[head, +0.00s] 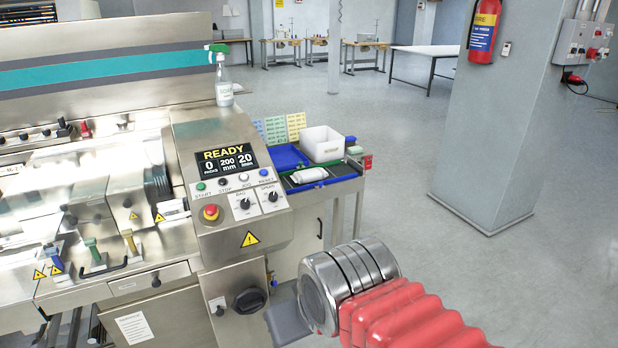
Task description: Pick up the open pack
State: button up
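A white pack (309,175) lies on a dark tray on the side table to the right of the machine. It is small in this view, and I cannot tell whether it is open. My arm comes in from the lower right, with a red bellows sleeve and a round metal joint. A grey flat part that seems to be of my gripper (287,323) shows just left of the joint. The fingers are mostly hidden, so their opening cannot be told. It is well in front of the pack and apart from it.
The wrapping machine fills the left, its panel (228,160) reading READY. On the side table, a blue tray (285,157) and a white bin (322,144) stand behind the pack. A spray bottle (223,85) stands on the machine. A pillar (497,130) is at right; the floor between is clear.

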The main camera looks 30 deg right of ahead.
aim_at(314, 175)
jog(key=z, duration=0.55)
jog(key=k, duration=1.35)
jog(key=z, duration=0.9)
jog(key=i, duration=2.6)
jog(key=u, duration=0.5)
jog(key=i, duration=0.75)
jog(key=u, duration=0.8)
jog(key=i, duration=0.6)
jog(key=u, duration=0.35)
